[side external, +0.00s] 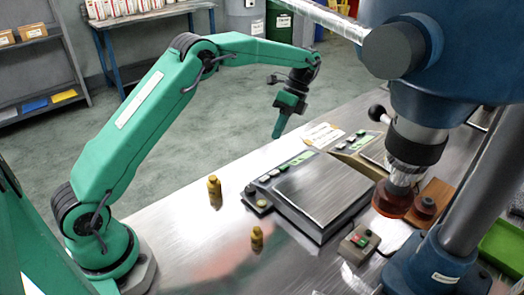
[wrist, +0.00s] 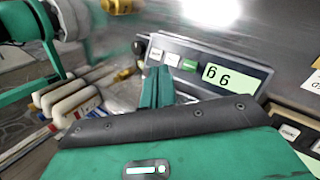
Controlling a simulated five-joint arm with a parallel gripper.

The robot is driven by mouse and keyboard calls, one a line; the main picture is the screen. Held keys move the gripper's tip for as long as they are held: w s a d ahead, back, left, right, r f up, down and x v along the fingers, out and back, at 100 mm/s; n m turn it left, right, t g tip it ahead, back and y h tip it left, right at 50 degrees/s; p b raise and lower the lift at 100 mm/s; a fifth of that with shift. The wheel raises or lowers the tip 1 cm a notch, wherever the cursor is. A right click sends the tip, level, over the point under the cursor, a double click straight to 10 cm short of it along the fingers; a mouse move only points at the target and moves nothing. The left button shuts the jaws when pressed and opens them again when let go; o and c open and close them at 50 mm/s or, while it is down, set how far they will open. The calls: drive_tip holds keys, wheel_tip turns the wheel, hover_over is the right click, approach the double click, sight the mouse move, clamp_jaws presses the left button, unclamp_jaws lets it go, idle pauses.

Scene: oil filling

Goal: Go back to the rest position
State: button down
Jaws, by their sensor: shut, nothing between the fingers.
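My gripper (side external: 278,128) hangs from the green arm, fingers pointing down, above the back left side of the scale and clear of it. In the wrist view my green fingers (wrist: 157,86) are together with nothing between them. A larger yellow bottle (side external: 214,192) stands upright on the metal table (side external: 185,240), left of the scale. A smaller yellow bottle (side external: 257,240) stands nearer the front. The scale (side external: 325,193) has an empty flat plate. Its lit green display (wrist: 222,79) appears to read 66 in the wrist view.
A blue press-like machine (side external: 440,150) stands at the right, with an amber cup (side external: 392,200) under its head. A small button box (side external: 358,243) sits before it. A green tray (side external: 503,248) is at the far right. Shelves (side external: 40,62) and a bench stand behind.

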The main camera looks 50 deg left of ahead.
drive_tip(key=s+d+r+n+t, duration=0.1)
drive_tip(key=s+r+n+t, duration=0.55)
drive_tip(key=s+r, duration=0.6)
drive_tip(key=s+n+t, duration=0.5)
drive_tip(key=s+n, duration=0.2)
drive_tip(key=s, duration=0.8)
drive_tip(key=shift+s+d+f, duration=0.3)
drive_tip(key=shift+d+f, duration=0.05)
drive_tip(key=shift+f, duration=0.05)
